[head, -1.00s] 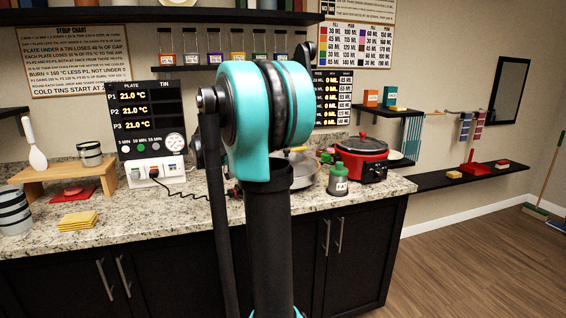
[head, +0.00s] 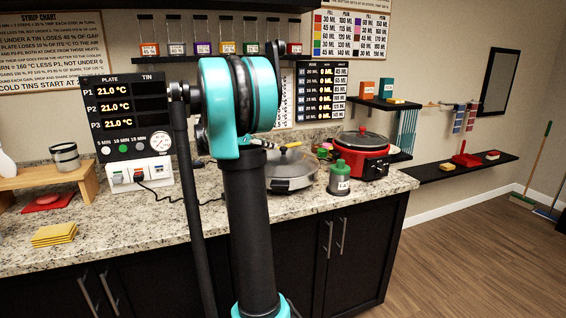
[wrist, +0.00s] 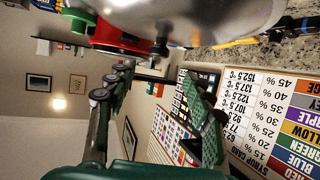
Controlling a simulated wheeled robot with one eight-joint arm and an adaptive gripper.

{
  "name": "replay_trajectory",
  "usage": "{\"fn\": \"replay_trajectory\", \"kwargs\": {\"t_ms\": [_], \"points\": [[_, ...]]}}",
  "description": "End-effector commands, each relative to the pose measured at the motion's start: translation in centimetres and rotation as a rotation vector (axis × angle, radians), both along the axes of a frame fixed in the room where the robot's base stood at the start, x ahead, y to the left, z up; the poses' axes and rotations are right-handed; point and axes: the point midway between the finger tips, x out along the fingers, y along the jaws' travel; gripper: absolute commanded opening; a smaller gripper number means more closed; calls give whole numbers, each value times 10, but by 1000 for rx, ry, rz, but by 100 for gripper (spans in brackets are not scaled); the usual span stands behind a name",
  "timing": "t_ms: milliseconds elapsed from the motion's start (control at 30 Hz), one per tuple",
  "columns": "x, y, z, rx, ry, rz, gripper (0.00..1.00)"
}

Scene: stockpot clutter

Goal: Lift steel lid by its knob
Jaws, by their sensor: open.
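The steel lid (head: 292,168) sits on a round steel pot on the counter, right of my arm in the head view. Its dark knob (head: 283,150) stands on top. In the wrist view the shiny lid (wrist: 190,18) fills the top edge, and its dark knob (wrist: 160,47) points towards the space between my fingers. My gripper (wrist: 158,76) is open, with its two green and black fingers apart and nothing between them. The knob appears beyond the fingertips; I cannot tell the exact gap. In the head view my gripper is hidden behind my arm.
A red cooker (head: 362,155) with a dark lid and a green-topped canister (head: 339,178) stand close to the right of the lid. A temperature board (head: 127,115) stands to the left. Yellow pads (head: 54,234) lie at the front left. The counter between is mostly clear.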

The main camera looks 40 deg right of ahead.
Motion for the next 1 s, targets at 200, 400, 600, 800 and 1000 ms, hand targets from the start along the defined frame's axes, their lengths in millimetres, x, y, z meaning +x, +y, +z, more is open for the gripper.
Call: {"fn": "replay_trajectory", "kwargs": {"t_ms": [200,400,600,800,1000], "points": [[3,-33,-14,1,0,-2,52],[4,-43,-18,1,0,-1,52],[4,-59,-25,1,1,-2,52],[7,-85,-36,0,1,-2,52],[7,-90,-38,1,1,0,52]]}}
